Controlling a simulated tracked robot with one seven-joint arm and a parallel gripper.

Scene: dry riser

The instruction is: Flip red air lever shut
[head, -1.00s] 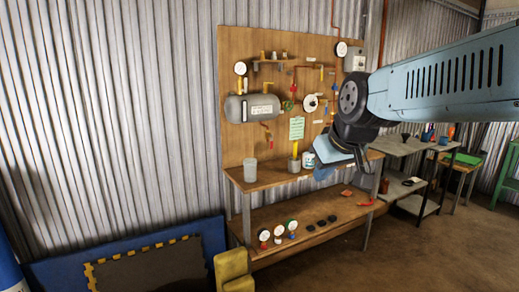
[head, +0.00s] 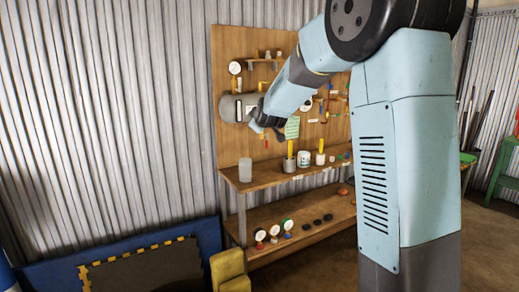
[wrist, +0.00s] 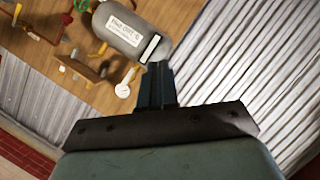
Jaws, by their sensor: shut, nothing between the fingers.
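The grey tank (head: 228,108) is mounted on the wooden board, and its white label shows in the wrist view (wrist: 122,29). My gripper (head: 262,128) is in front of the board by the tank's right end and hides part of it. In the wrist view its dark fingers (wrist: 157,72) are together and empty, with their tips near the tank's striped end. A small red piece (head: 266,142) shows just below the gripper in the head view; I cannot tell whether it is the air lever.
A round white gauge (head: 235,67) and a small shelf (head: 264,62) are on the board. The bench top (head: 250,182) below holds a grey cup (head: 245,169) and several pots. My arm covers the right of the bench and board.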

